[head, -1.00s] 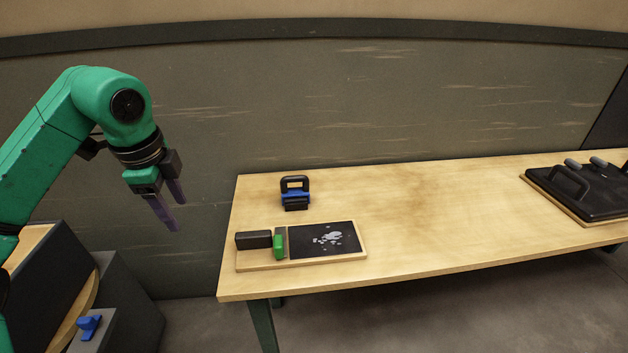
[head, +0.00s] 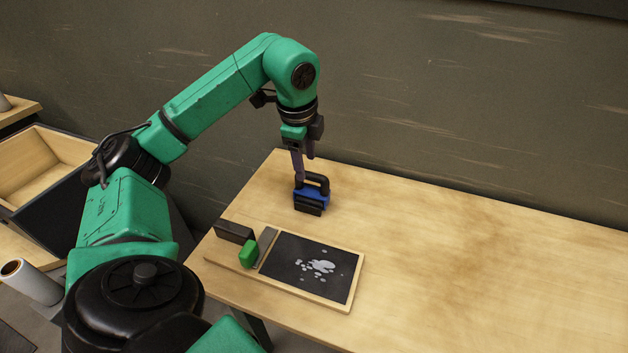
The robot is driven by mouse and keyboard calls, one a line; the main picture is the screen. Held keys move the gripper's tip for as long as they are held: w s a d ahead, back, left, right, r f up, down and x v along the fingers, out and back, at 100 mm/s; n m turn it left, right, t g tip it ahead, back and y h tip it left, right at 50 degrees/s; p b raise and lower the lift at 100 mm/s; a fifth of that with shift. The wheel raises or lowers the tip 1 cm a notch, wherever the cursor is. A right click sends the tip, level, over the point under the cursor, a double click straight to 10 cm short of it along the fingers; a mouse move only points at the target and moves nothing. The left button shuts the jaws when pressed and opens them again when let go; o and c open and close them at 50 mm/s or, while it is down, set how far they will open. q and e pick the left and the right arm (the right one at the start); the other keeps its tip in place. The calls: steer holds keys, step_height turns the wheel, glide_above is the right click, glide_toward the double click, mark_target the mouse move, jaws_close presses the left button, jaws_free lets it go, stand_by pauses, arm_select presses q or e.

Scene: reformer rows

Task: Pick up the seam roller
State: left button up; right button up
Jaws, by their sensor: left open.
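The seam roller (head: 312,196), which I take to be the blue and black tool with a black loop handle, stands upright on the wooden table (head: 450,260) near its back left. My left gripper (head: 304,170) points down at the handle with its dark purple fingers open. One fingertip overlaps the handle's left side in the head view. I cannot tell whether the fingers touch the handle or straddle it. My right gripper is not in view.
A wooden board (head: 352,290) in front of the roller carries a black panel (head: 305,266) with pale flakes, a dark block (head: 234,231) and a green piece (head: 248,254). A wooden bin (head: 40,170) and a pale roll (head: 32,283) are at left. The table's right side is clear.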

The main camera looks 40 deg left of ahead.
arm_select(q)
steer(key=f, duration=0.2)
steer(key=w+f, duration=0.1)
steer(key=f, duration=0.1)
steer(key=w+f+p, duration=0.1)
steer(key=f, duration=0.1)
steer(key=shift+w+f, duration=0.15)
steer(key=shift+f, duration=0.05)
steer(key=shift+w+f, duration=0.1)
steer(key=shift+f, duration=0.1)
jaws_close()
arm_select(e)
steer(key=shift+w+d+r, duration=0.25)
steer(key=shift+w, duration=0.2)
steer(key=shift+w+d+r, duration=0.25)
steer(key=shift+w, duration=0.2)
arm_select(q)
steer(key=shift+r, duration=0.15)
step_height(320, 180, up, 10)
steer(key=shift+w+r+p, duration=0.1)
steer(key=shift+r+p, duration=0.1)
steer(key=shift+p, duration=0.1)
step_height(320, 180, up, 10)
steer(key=p, duration=0.5)
glide_above(313, 174)
steer(key=shift+a+f, duration=0.1)
steer(key=shift+f, duration=0.2)
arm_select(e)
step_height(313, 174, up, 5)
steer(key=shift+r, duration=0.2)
